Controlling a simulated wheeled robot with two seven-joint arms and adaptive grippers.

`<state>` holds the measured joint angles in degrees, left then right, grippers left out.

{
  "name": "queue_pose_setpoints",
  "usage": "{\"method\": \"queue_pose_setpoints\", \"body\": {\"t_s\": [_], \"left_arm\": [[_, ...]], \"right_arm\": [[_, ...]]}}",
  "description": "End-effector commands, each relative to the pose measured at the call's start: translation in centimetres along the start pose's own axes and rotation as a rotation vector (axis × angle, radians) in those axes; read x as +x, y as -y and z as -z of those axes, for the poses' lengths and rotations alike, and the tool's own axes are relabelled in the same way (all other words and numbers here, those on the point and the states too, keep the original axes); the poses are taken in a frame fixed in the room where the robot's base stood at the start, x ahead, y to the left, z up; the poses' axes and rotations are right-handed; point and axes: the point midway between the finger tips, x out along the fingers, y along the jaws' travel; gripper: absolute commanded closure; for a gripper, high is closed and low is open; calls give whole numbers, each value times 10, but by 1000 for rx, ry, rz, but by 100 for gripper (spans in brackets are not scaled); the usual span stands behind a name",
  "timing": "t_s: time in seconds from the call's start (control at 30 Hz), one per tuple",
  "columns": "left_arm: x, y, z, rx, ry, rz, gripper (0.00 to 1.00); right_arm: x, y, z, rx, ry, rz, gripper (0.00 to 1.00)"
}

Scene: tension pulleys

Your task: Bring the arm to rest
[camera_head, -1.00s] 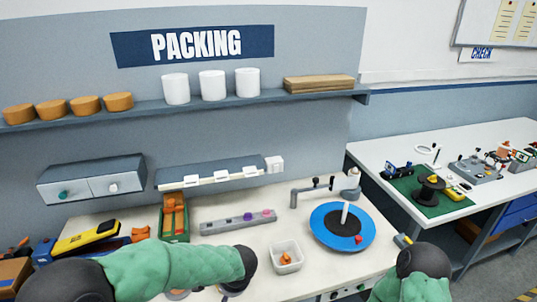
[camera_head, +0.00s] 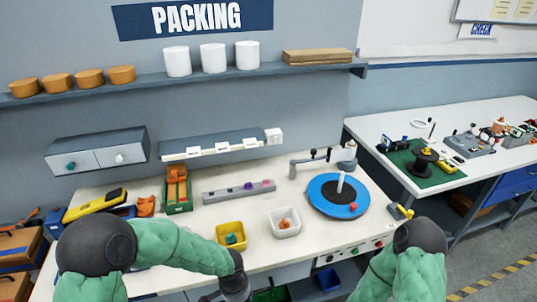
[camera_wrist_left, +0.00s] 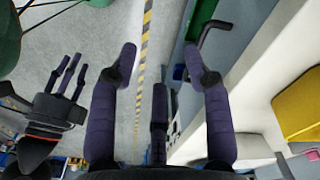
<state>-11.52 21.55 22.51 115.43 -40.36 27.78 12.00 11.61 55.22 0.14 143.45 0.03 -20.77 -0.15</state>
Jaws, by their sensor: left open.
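My left arm (camera_head: 165,245) comes in from the left in the head view, its wrist low at the bottom edge of the bench; its gripper is cut off there. In the left wrist view my left gripper (camera_wrist_left: 160,57) is open and empty, its dark fingers spread over the floor beside the bench front. My right arm (camera_head: 408,268) is bent at the lower right of the head view, its hand out of that frame. My right gripper (camera_wrist_left: 69,72) shows at the left of the wrist view, fingers apart and empty.
On the white bench (camera_head: 268,258) stand a yellow bin (camera_head: 231,236), a white bin (camera_head: 285,222) with orange parts and a blue turntable (camera_head: 322,203). The bench edge lies close to my left gripper. A striped floor line (camera_wrist_left: 142,60) runs past on clear floor.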

Motion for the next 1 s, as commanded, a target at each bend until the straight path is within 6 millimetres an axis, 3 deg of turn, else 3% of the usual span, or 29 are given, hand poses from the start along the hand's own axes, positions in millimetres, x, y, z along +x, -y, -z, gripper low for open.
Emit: {"method": "queue_pose_setpoints", "body": {"t_s": [0.3, 0.5, 0.67, 0.7, 1.0], "left_arm": [[94, -55, -54, -390, -35, -300, 51], [135, -67, -90, -678, -58, -337, 51], [151, -67, -111, -806, -60, -313, 51], [153, -66, -114, -822, -60, -308, 45], [155, -66, -117, -840, -62, -300, 45]], "right_arm": [[5, -2, 0, 0, 0, 0, 64], [7, -2, 0, 0, 0, 0, 64], [8, -3, 0, 0, 0, 0, 64], [8, -3, 0, 0, 0, 0, 64], [8, -3, 0, 0, 0, 0, 64]]}}
